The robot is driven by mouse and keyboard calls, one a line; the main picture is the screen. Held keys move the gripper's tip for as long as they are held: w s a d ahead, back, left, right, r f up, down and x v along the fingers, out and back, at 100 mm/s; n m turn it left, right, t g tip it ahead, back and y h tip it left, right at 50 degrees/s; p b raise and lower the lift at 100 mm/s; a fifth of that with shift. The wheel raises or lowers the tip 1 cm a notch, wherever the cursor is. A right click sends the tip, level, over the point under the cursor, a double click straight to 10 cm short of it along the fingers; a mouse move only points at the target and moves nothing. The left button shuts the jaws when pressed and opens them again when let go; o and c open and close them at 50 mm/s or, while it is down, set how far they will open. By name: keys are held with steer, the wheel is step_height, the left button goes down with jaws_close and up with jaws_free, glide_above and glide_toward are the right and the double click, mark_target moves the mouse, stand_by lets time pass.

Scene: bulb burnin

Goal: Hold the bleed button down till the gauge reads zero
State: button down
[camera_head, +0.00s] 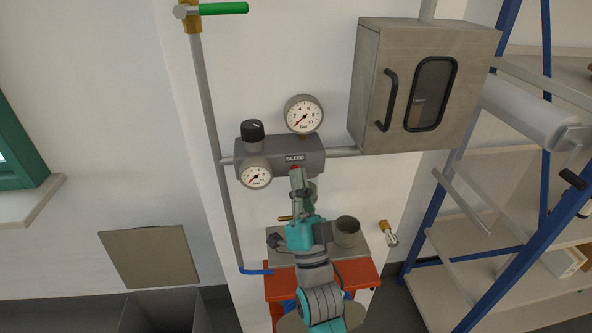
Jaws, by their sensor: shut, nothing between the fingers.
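The grey manifold block (309,151) on the wall bears the label BLEED. A small red bleed button (296,170) shows just under the label, mostly hidden by my gripper. My gripper (297,176) is shut and empty, with its tips at the button; I cannot tell if they touch or press it. The upper gauge (304,113), marked bar, has its red needle pointing down-left, at the low end of its scale. The smaller lower gauge (256,174) also has its needle pointing down-left; its exact reading is too small to tell.
A black knob (252,132) sits above the smaller gauge. A metal cabinet (374,88) hangs at the right. A green-handled valve (222,8) is on the pipe at upper left. Below stands a red cart (361,276) with a grey cup (346,232). Blue-framed shelving stands at right.

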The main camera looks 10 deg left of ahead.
steer(key=shift+s+d, duration=0.2)
steer(key=shift+s, duration=0.5)
steer(key=s, duration=0.2)
steer(key=s+d, duration=0.1)
steer(key=s, duration=0.1)
steer(key=shift+s+d, duration=0.2)
steer(key=shift+s, duration=0.2)
